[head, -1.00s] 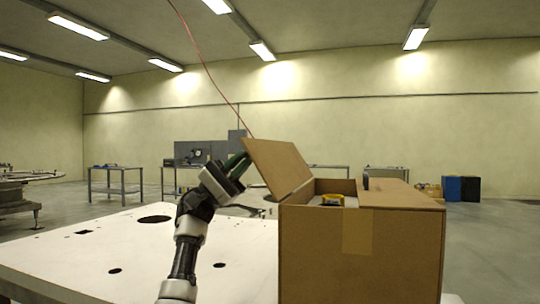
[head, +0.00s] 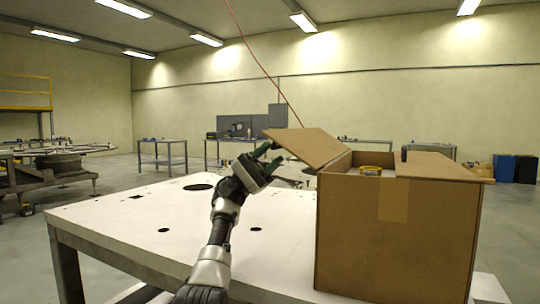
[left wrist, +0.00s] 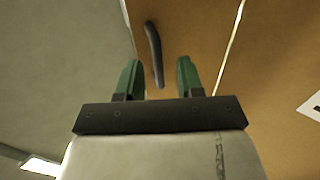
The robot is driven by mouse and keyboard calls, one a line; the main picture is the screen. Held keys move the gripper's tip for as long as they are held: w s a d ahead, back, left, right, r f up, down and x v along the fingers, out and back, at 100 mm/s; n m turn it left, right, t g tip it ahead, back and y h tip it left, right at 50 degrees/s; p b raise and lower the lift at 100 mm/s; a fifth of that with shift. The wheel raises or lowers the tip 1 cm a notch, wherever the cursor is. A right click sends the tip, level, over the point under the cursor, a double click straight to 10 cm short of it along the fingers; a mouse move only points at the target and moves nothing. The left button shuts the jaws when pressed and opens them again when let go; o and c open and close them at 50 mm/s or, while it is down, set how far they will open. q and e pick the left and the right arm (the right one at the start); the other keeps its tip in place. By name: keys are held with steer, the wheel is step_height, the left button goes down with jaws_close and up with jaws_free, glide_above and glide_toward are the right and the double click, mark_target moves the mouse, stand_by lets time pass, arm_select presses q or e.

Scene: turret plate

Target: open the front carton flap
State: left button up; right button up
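The brown carton (head: 390,240) stands on the white table's right part. Its left-hand flap (head: 308,147) is tilted up and outward. Its right-hand flap (head: 445,168) lies nearly level over the top and reaches past the right side. I cannot tell which flap counts as the front one. My left gripper (head: 268,154) is just left of the raised flap, close under its outer edge. In the left wrist view its green fingers (left wrist: 156,80) are apart, with a dark curved handle (left wrist: 154,52) on the brown board just beyond them. Contact is unclear. My right gripper is not in view.
The white table (head: 150,225) has dark holes and is otherwise clear to the left. A thin red cable (head: 262,68) hangs above. Workbenches (head: 162,152) stand far behind.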

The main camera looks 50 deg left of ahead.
arm_select(q)
steer(key=v, duration=1)
steer(key=shift+a+f, duration=0.25)
steer(key=shift+a, duration=0.05)
steer(key=shift+s, duration=0.15)
